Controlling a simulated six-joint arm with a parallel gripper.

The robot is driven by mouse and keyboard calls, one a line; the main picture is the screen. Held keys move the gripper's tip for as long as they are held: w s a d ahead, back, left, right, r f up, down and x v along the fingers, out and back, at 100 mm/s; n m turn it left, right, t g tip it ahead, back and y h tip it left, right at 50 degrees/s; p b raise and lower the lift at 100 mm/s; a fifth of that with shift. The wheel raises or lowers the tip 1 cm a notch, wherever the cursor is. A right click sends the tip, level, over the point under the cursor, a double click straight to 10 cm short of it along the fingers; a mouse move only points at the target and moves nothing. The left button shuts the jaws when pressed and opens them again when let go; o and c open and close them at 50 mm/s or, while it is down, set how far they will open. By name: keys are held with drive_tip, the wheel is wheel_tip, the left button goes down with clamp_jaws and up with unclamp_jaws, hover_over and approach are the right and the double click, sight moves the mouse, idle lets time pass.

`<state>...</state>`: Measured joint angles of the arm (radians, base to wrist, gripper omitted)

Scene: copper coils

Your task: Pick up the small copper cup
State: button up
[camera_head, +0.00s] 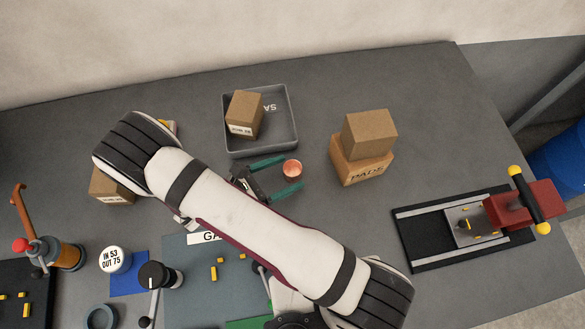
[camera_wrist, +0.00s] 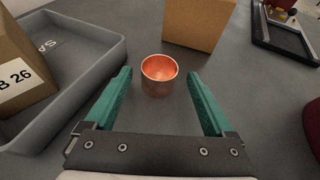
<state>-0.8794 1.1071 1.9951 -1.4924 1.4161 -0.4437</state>
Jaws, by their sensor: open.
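In the wrist view my gripper (camera_wrist: 160,83) has one finger on each side, with the cup near the line of the fingertips. Gaps show between the cup and both fingers. The fingers hold nothing.
A grey tray (camera_head: 285,141) with a cardboard box (camera_head: 245,114) in it lies left of the cup. Two stacked boxes (camera_head: 362,160) stand to its right. A black rail fixture with a red block (camera_head: 530,203) is far right.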

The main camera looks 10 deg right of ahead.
drive_tip(key=x, duration=0.2)
drive_tip(key=shift+w+d+f, duration=0.15)
drive_tip(key=shift+d, duration=0.15)
clamp_jaws()
